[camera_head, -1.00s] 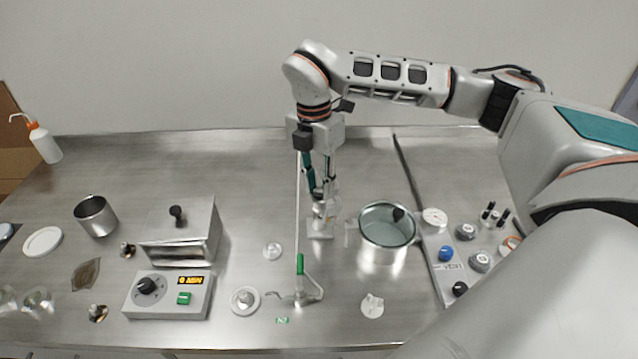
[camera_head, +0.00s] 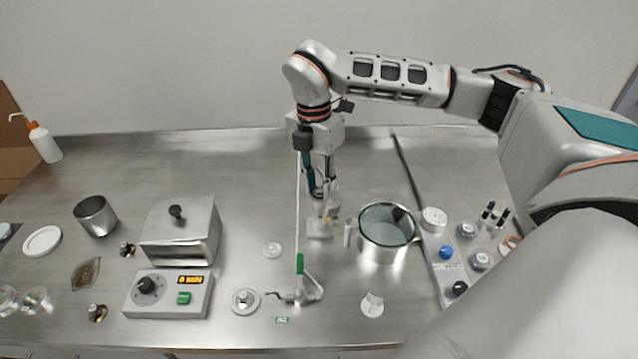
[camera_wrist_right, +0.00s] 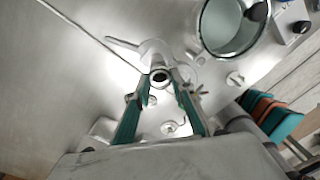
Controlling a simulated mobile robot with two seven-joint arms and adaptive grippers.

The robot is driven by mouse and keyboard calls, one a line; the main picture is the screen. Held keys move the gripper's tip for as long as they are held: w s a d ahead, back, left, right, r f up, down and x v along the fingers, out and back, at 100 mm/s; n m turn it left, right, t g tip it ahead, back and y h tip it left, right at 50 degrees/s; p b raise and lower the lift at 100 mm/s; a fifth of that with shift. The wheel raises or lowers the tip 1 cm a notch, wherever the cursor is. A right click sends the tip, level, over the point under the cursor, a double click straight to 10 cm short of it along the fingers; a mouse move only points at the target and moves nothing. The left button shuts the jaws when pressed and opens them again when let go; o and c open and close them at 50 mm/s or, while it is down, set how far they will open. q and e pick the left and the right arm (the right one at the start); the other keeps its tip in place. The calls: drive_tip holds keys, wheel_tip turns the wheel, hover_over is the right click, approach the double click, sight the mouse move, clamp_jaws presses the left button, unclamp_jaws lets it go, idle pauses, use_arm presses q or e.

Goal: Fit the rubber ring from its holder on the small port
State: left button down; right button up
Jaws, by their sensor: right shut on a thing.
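My right gripper (camera_head: 324,205) points down at mid-table, beside a pale, partly see-through fitting (camera_head: 332,211) above a small light block (camera_head: 319,231). In the right wrist view, the two teal fingers of the gripper (camera_wrist_right: 163,77) come together at a dark rubber ring (camera_wrist_right: 160,77). The ring appears at the round opening of a pale fitting (camera_wrist_right: 150,52) with an arm reaching to the upper left. I cannot tell whether the ring touches the fitting. The ring is too small to make out in the head view. My left gripper is out of view.
A metal pot (camera_head: 386,251) stands close to the right of the gripper. A control box (camera_head: 170,296) is at left, a knobbed panel (camera_head: 446,277) at right.

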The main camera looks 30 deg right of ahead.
drive_tip(key=shift+f, duration=0.3)
idle(0.5)
drive_tip(key=o, duration=0.8)
drive_tip(key=r, duration=1.2)
drive_tip(key=shift+w+a, duration=0.2)
drive_tip(key=shift+w, duration=0.15)
